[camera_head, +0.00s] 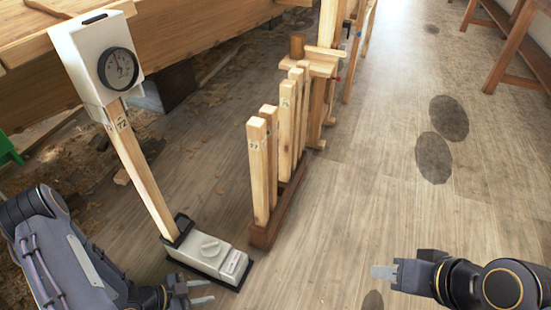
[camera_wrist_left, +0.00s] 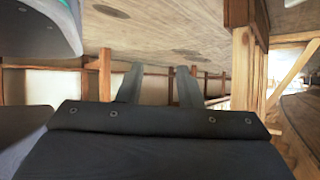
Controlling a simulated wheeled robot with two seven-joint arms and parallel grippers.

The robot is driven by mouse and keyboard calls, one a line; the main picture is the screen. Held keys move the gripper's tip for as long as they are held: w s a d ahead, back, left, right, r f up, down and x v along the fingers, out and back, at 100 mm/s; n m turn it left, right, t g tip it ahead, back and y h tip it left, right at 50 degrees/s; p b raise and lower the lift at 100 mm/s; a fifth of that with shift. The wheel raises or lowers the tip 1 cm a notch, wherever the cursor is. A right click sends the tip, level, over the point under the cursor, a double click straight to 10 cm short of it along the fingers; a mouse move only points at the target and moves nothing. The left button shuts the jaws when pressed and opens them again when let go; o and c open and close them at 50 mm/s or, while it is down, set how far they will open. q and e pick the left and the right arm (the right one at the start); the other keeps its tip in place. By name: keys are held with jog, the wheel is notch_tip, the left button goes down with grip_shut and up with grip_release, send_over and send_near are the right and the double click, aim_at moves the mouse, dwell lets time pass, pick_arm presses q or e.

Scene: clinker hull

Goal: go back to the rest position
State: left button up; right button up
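My right gripper (camera_head: 384,272) is at the lower right of the head view, over bare floor. Its fingers point left and are seen edge-on, so their gap cannot be made out. No held object shows at it.
A wooden post (camera_head: 145,175) marked 72 joins a white dial gauge (camera_head: 88,62) to the white box (camera_head: 210,252). Several upright wooden staves (camera_head: 258,170) stand in a brown rack (camera_head: 265,234) between my grippers. Wooden planking fills the upper left. The floor (camera_head: 360,210) at right is mostly clear.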

pick_arm(q)
jog(key=w+a+r+n+t+y, duration=0.2)
jog(key=w+a+r+n+y, duration=0.2)
jog(key=w+a+r+y, duration=0.6)
jog(key=s+a+r+n, duration=0.1)
jog(key=s+r+n, duration=0.15)
jog(key=r, duration=0.45)
jog(key=s+a+r+n, duration=0.1)
jog(key=a+r+n, duration=0.15)
jog(key=r, duration=0.35)
jog(key=s+d+r+n+g+h, duration=0.1)
jog(key=s+d+r+n+h, duration=0.15)
jog(key=s+d+r, duration=0.4)
jog(key=s+d+r+n+h, duration=0.1)
jog(key=s+d+r+n, duration=0.3)
jog(key=s+d, duration=0.4)
notch_tip(320, 180, up, 34)
jog(key=s+p, duration=0.1)
jog(key=p, duration=3.2)
jog(key=shift+a+f, duration=0.25)
jog(key=shift+a, duration=0.1)
